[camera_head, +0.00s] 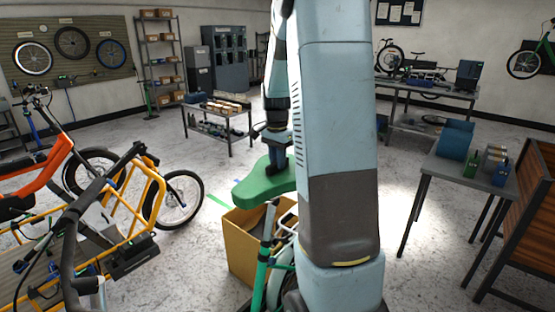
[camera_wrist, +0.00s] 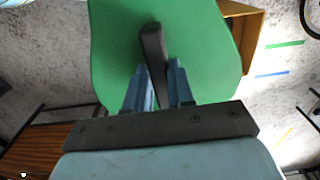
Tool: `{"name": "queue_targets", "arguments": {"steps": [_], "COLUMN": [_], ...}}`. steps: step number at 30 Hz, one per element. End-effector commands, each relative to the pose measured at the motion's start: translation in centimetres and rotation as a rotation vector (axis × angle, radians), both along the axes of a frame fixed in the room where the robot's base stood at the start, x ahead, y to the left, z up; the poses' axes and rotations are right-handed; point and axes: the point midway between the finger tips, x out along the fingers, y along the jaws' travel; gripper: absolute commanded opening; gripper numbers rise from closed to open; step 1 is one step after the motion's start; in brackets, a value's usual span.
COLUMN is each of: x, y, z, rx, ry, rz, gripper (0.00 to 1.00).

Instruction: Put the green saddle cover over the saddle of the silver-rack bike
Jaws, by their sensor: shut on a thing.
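The green saddle cover (camera_head: 262,184) is held level in the head view, above a yellow cargo box and a teal bike frame. It also fills the upper middle of the wrist view (camera_wrist: 205,50). My gripper (camera_wrist: 160,75) is shut on a dark upright tab on top of the cover. In the head view my gripper (camera_head: 277,165) shows above the cover, partly behind my arm. The teal bike (camera_head: 261,272) stands below, mostly hidden by my arm. I cannot make out its saddle or a silver rack.
The yellow box (camera_head: 245,250) sits just below the cover. An orange cargo bike (camera_head: 150,200) stands at the left. A grey table with cans (camera_head: 470,185) is at the right, beside a wooden-sided piece (camera_head: 540,200). A low bench (camera_head: 215,115) stands behind.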

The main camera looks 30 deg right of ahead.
Motion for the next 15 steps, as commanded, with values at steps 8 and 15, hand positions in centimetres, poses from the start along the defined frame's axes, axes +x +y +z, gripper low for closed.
{"name": "queue_targets", "arguments": {"steps": [8,15], "x": [0.00,-0.01], "y": [-0.01,-0.01], "z": [-0.25,-0.25], "rx": [0.000,0.000], "ry": [0.000,0.000], "rz": [0.000,0.000], "gripper": [0.33,0.53]}}
